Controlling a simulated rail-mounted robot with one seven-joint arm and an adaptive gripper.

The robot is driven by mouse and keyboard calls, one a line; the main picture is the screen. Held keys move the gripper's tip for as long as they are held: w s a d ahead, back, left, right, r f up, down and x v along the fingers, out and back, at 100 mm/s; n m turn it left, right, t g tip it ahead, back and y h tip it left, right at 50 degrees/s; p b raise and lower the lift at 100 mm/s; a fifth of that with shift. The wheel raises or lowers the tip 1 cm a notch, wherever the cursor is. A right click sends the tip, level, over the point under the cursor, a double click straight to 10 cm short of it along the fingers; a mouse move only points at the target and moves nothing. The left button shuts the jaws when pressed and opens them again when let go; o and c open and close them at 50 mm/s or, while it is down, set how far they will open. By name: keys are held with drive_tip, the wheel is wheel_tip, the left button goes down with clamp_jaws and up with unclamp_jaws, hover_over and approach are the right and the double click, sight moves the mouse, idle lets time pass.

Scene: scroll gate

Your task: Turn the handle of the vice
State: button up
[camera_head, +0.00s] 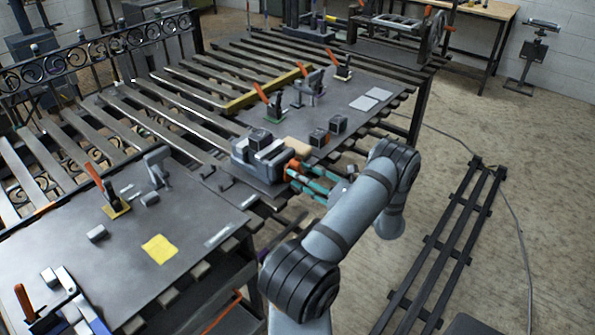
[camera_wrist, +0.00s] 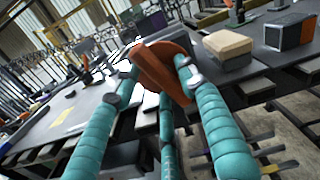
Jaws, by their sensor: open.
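The grey vice (camera_head: 246,152) sits at the near edge of the dark table plate in the head view. Its orange handle (camera_head: 293,168) faces my arm. In the wrist view the orange handle (camera_wrist: 160,66) is large and tilted, and hides much of the vice behind it. My gripper (camera_head: 304,180) has teal fingers and is right at the handle. In the wrist view my gripper (camera_wrist: 156,72) is open, with fingers to the left and right of the handle and a third below it. I cannot tell whether any finger touches the handle.
A beige block (camera_head: 297,146) and dark boxes (camera_head: 319,137) stand close beside the vice; the beige block (camera_wrist: 228,45) is near the right finger in the wrist view. Orange-handled clamps (camera_head: 271,101) stand farther back. Open floor (camera_head: 440,130) lies to the right.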

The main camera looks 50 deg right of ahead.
drive_tip(key=shift+w, duration=0.8)
drive_tip(key=c, duration=0.3)
clamp_jaws()
